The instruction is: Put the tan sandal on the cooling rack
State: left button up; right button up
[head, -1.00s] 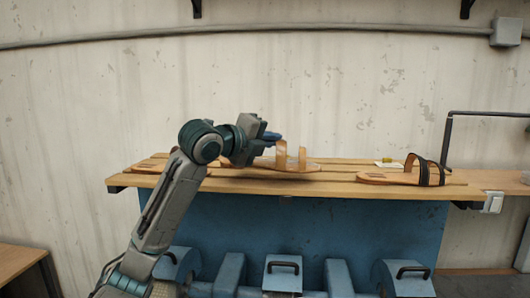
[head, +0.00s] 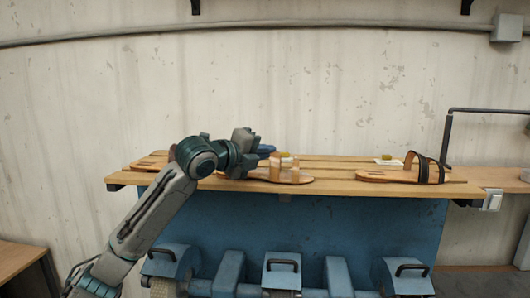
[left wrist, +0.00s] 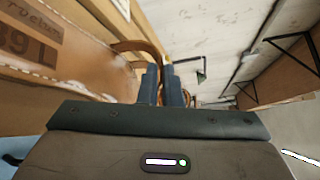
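The tan sandal (head: 298,179), with pale tan straps, is level at or just above the slatted wooden rack top (head: 330,186); I cannot tell whether it touches. My left gripper (head: 265,151) is at its strap, on the left side. In the left wrist view the two blue fingers (left wrist: 164,86) are nearly together at the brown strap (left wrist: 138,46), with the stamped sole (left wrist: 50,55) close on the left. The fingers appear shut on the strap, though the grip itself is partly hidden. My right gripper is out of view.
A sandal with black straps (head: 385,176) lies on the right of the slats. Another sandal (head: 150,163) lies at the left end, partly behind my arm. A card with a yellow piece (head: 388,161) lies at the back. A dark metal frame (head: 448,135) stands at right.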

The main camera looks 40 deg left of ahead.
pick_arm(q)
jog(key=o, duration=0.4)
jog(key=shift+s, duration=0.1)
jog(key=shift+o, duration=0.2)
jog(key=shift+r, duration=0.1)
jog(key=shift+s+a+b, duration=0.2)
jog(key=shift+s+b, duration=0.4)
jog(key=shift+s, duration=0.05)
jog(key=s+a+r+b, duration=0.1)
jog(key=s+b, duration=0.8)
jog(key=s, duration=0.1)
jog(key=shift+s+a+r+b, duration=0.15)
jog(key=shift+s+r+b, duration=0.1)
jog(key=shift+b, duration=0.05)
